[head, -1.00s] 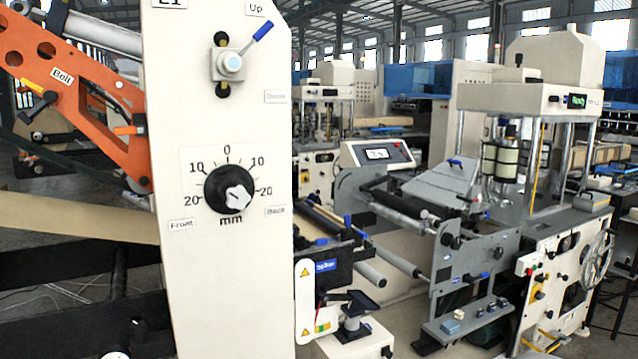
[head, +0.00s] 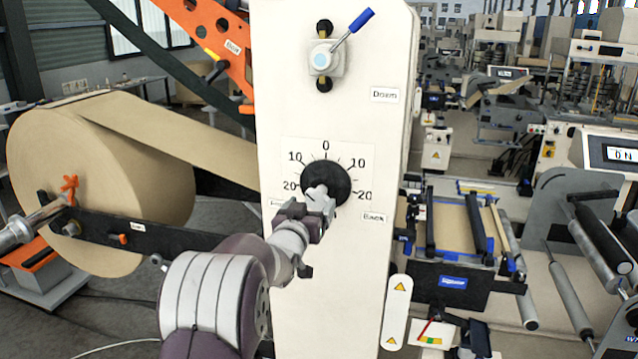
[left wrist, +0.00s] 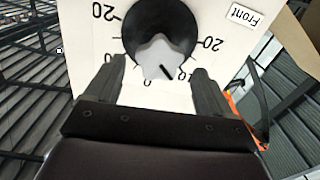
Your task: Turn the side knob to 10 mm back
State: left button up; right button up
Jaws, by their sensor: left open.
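The black side knob (head: 327,179) with a pale grip sits on the cream panel (head: 330,120), over a dial marked 0, 10 and 20 on both sides. My left gripper (head: 312,207) is in front of the knob and hides its lower left part. In the left wrist view the picture is inverted; the knob (left wrist: 165,22) is ahead of my open left gripper (left wrist: 160,66), whose fingers stand apart on both sides of the grip. A dark line on the grip points down-right there, between 0 and the 10 on the Front side. Contact cannot be told. My right gripper is not visible.
A lever (head: 350,33) is above the dial, beside a Down label (head: 385,95). A Back label (head: 374,217) is below right of the knob. A large kraft roll (head: 100,165) stands left of the panel; rollers and machines stand right.

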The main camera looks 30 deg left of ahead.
aim_at(312, 199)
pick_arm(q)
jog(key=x, duration=0.2)
jog(key=p+x, duration=0.1)
jog(key=shift+w+a+r, duration=0.1)
jog(key=shift+w+a, duration=0.2)
jog(key=shift+a, duration=0.1)
jog(key=shift+w+d+p, duration=0.2)
jog(key=shift+w+p, duration=0.1)
jog(key=shift+w, duration=0.2)
jog(key=shift+w+d+p, duration=0.15)
jog(key=shift+w+p, duration=0.1)
jog(key=shift+w, duration=0.25)
jog(key=shift+w+d, duration=0.1)
jog(key=shift+w, duration=0.1)
jog(key=shift+s+a, duration=0.15)
jog(key=shift+a, duration=0.3)
jog(key=c, duration=0.5)
jog(key=shift+d, duration=0.2)
jog(key=c, duration=0.5)
jog(key=shift+c, duration=0.2)
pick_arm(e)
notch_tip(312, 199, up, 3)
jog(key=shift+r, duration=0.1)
